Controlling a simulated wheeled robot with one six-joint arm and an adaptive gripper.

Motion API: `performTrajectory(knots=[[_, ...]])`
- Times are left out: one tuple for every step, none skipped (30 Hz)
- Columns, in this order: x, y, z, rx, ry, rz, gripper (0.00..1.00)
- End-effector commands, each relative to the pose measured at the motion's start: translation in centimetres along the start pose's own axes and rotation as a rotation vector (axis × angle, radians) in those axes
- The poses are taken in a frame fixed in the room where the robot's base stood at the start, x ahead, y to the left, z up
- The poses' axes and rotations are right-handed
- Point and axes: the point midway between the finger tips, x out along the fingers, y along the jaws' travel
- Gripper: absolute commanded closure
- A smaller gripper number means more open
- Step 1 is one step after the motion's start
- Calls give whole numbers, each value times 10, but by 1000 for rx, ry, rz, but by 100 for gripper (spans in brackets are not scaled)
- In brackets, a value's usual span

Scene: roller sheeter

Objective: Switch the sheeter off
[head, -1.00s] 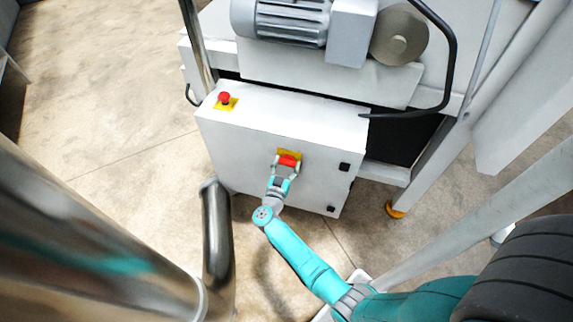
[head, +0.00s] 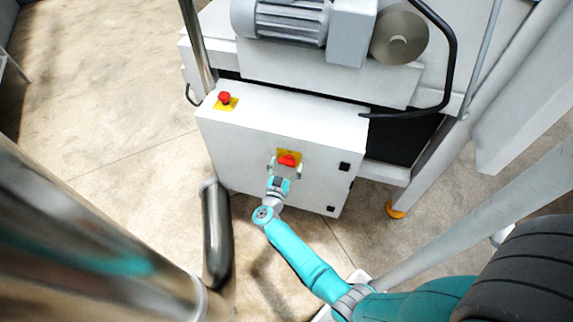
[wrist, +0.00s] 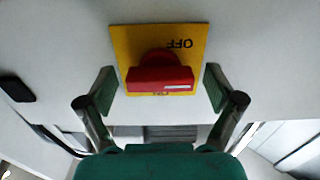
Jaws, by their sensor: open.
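The sheeter's control cabinet (head: 250,150) is a white box below the motor. A red rotary switch (head: 288,160) on a yellow plate (head: 292,152) is on its front face. In the wrist view the red handle (wrist: 160,79) lies crosswise, with its white mark at the right end. "OFF" shows upside down on the yellow plate (wrist: 127,42), and lettering below the handle is mostly hidden. My gripper (head: 285,170) is open in front of the switch. In the wrist view its fingers (wrist: 158,88) stand left and right of the handle, with gaps on both sides.
A red emergency button (head: 224,98) on a yellow base is on the cabinet's top. A grey motor (head: 285,22) is above. A dark pipe (head: 217,235) stands left of my arm. Open floor (head: 110,90) lies at left.

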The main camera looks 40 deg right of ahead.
Motion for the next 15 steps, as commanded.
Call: performTrajectory(knots=[[-2,0,0,0,0,-1,8],[-3,0,0,0,0,-1,8],[-6,0,0,0,0,-2,8],[-9,0,0,0,0,-2,8],[-13,0,0,0,0,-3,8],[-19,0,1,-1,0,-3,8],[-24,0,1,-2,0,-4,8],[-30,-1,1,-2,0,-5,8],[-38,-1,0,-1,0,-5,8],[-44,-1,1,-1,-1,-5,8],[-51,-1,1,-1,-1,-6,8],[-59,-1,0,0,0,-6,8],[-65,-1,0,0,0,-6,8],[-71,-1,1,-1,0,-5,8],[-79,-1,1,-1,-1,-6,8]])
